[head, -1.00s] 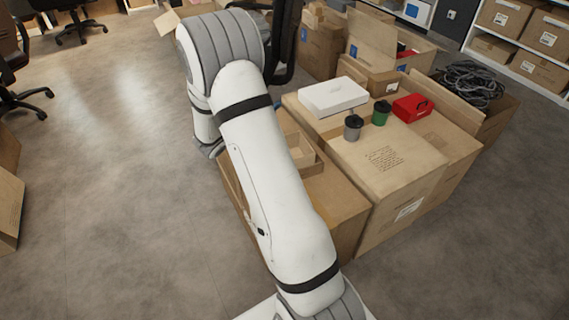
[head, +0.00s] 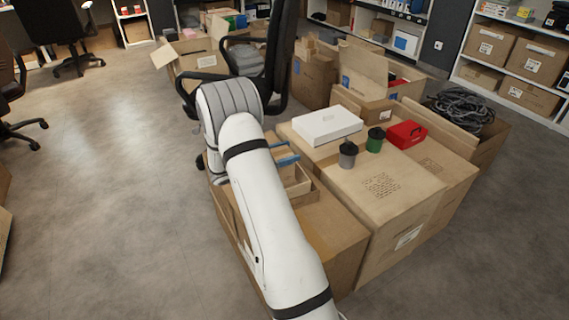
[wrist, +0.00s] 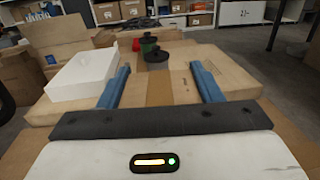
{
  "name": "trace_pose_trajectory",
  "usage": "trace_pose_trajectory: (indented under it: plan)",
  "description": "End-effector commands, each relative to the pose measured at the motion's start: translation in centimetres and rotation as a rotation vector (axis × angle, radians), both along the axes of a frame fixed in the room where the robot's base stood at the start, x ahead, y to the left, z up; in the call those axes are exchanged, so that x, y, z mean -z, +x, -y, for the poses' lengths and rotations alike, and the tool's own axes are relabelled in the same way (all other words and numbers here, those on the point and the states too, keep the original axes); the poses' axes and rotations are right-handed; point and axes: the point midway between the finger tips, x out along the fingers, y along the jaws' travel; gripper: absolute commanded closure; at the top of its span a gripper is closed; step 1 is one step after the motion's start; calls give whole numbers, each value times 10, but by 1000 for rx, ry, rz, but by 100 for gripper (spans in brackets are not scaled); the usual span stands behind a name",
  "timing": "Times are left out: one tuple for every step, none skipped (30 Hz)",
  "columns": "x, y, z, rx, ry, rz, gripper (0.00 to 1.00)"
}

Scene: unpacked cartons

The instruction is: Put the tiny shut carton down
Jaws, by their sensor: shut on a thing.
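The tiny shut carton (wrist: 158,90) shows in the wrist view as a brown surface with a darker tape strip, between the two blue fingers of my gripper (wrist: 161,84). The fingers stand apart, one on each side of it. In the head view one blue finger of my gripper (head: 285,157) shows past my arm, above the left side of the cartons.
A black chair (head: 280,65) stands behind.

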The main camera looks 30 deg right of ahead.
Motion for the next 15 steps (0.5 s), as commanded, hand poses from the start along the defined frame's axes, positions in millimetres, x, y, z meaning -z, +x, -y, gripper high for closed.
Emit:
trace_pose_trajectory:
  plan:
    - [12, 0, 0, -1, 0, -2, 84]
    - [17, 0, 0, -1, 0, -2, 84]
    - [22, 0, 0, -1, 0, -2, 84]
    - [25, 0, 0, -1, 0, -2, 84]
    - [26, 0, 0, -1, 0, -2, 84]
    - [26, 0, 0, -1, 0, -1, 84]
    - [26, 0, 0, -1, 0, -1, 84]
    - [25, 0, 0, -1, 0, 0, 84]
    - [25, 0, -1, -2, 0, 0, 84]
    - [25, 0, -1, -2, 0, 0, 84]
    - [25, 0, -1, -2, 0, 0, 84]
    - [25, 0, -1, -2, 0, -1, 84]
    - [26, 0, -1, -2, 0, -1, 84]
    - [27, 0, -1, -2, 0, -1, 84]
    - [28, 0, -1, -2, 0, -1, 84]
